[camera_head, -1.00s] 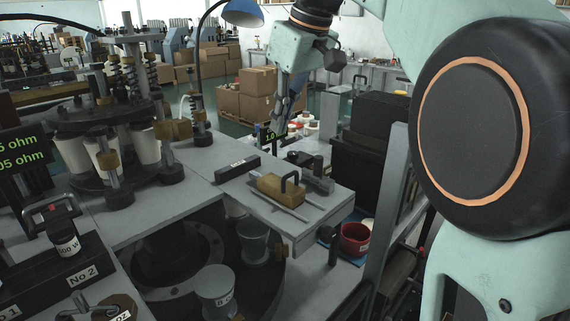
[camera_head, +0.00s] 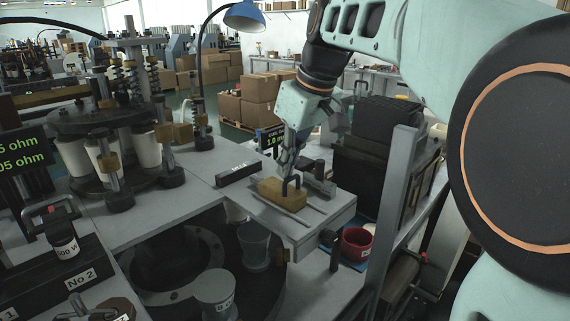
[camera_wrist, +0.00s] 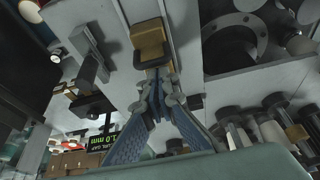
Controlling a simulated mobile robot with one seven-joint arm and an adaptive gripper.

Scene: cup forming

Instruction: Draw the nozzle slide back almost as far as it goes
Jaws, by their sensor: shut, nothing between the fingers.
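The nozzle slide is a brass-coloured block (camera_head: 268,190) with a black loop handle (camera_head: 292,183), sitting on rails on a grey table plate. In the wrist view the block (camera_wrist: 150,36) is at top centre, with its dark handle (camera_wrist: 153,58) facing my fingers. My gripper (camera_head: 286,166) is just above and behind the handle in the head view. Its blue-padded fingers (camera_wrist: 159,82) converge to closed tips close to the handle, with nothing held. I cannot tell whether the tips touch the handle.
A dark cabinet (camera_head: 375,150) and a red bowl (camera_head: 356,243) are further right.

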